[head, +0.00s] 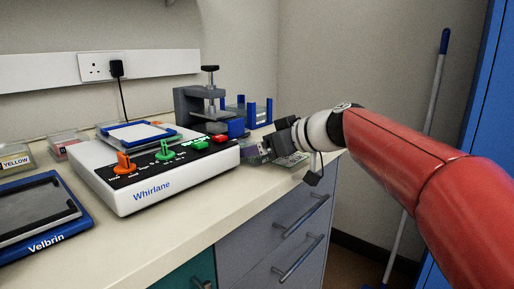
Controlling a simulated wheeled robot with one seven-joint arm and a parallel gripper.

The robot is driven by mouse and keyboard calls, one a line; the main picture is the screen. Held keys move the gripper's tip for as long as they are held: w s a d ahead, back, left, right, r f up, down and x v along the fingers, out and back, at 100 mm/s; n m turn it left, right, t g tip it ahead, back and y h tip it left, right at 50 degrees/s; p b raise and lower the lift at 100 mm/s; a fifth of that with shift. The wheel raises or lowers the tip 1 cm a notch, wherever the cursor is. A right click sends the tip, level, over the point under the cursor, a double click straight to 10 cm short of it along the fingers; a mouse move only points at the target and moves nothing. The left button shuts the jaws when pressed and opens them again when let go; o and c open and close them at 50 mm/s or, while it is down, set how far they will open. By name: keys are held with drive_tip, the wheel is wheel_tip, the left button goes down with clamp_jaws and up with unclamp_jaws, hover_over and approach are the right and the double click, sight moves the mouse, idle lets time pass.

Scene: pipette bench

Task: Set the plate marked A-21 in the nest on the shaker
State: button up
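The shaker (170,190) is a white box marked Whirlane with a black control panel, standing on the bench left of centre. On its top is a nest (113,146) with a blue frame around a pale flat surface. My gripper (272,148) is low over the bench, right of the shaker, pointing left. Small plates or boxes (250,156) with dark and purplish sides lie at its fingers, partly hidden by it. I cannot read A-21 on anything, and I cannot tell whether the fingers hold one of them.
A grey clamp stand (184,103) and a blue-posted rack (248,113) stand behind. A blue-framed Velbrin device (40,215) is at front left. A box labelled YELLOW (15,161) and a reddish-labelled box (67,145) sit at back left. The bench front edge (215,238) is clear.

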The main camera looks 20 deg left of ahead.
drive_tip(key=b+v, duration=0.1)
drive_tip(key=v, duration=0.9)
drive_tip(key=shift+s+d, duration=0.1)
